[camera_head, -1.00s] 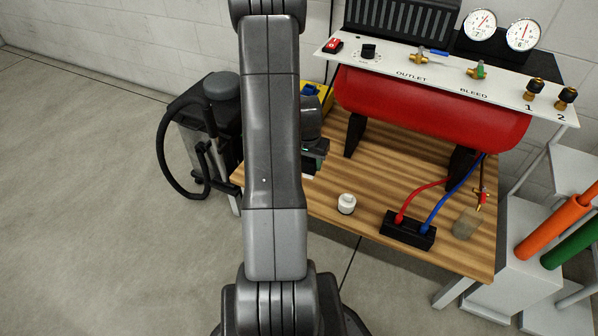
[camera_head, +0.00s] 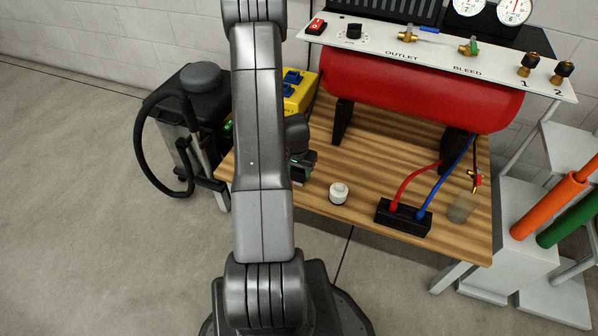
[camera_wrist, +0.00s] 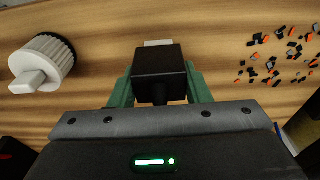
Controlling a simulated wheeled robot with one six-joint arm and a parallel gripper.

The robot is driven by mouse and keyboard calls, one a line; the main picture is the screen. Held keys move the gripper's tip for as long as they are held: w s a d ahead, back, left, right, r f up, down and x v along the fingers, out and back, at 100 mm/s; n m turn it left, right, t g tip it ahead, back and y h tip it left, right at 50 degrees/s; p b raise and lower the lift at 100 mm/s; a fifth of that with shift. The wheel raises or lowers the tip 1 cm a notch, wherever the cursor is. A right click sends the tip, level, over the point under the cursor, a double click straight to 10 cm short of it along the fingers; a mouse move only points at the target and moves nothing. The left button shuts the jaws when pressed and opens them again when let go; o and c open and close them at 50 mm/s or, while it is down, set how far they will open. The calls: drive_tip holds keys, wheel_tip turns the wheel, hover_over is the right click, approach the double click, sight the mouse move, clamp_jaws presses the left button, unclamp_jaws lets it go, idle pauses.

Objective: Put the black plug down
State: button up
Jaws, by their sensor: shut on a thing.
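The black plug (camera_wrist: 160,68) is held between the green fingers of my gripper (camera_wrist: 160,88) in the wrist view. A pale end shows at its far side, over the wooden bench top (camera_wrist: 215,20). I cannot tell whether the plug touches the wood. In the head view my gripper (camera_head: 301,166) is low over the left part of the bench, partly hidden by my arm. The plug cannot be made out there.
A white cap (camera_head: 338,193) stands right of my gripper; in the wrist view the cap (camera_wrist: 42,62) is at left. Orange and black bits (camera_wrist: 280,55) lie at right. A black block (camera_head: 403,217) with red and blue hoses and a red tank (camera_head: 420,100) are further right.

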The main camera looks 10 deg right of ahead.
sight(297, 172)
drive_tip(key=shift+f, duration=0.2)
drive_tip(key=o, duration=1)
drive_tip(key=shift+r, duration=0.1)
drive_tip(key=shift+r, duration=0.1)
drive_tip(key=r+p, duration=0.1)
drive_tip(key=r, duration=0.3)
drive_tip(key=s+r+p, duration=0.1)
drive_tip(key=r, duration=0.3)
drive_tip(key=a+r+p, duration=0.1)
drive_tip(key=r, duration=0.3)
drive_tip(key=shift+s, duration=0.25)
drive_tip(key=shift+f, duration=0.1)
drive_tip(key=f+b, duration=0.1)
drive_tip(key=f, duration=0.3)
drive_tip(key=w+f+b, duration=0.1)
drive_tip(key=f, duration=0.3)
drive_tip(key=d+f+b, duration=0.1)
drive_tip(key=f, duration=0.3)
drive_tip(key=shift+w+f+b, duration=0.25)
drive_tip(key=shift+b, duration=0.05)
drive_tip(key=shift+r+p, duration=0.7)
drive_tip(key=shift+r, duration=0.85)
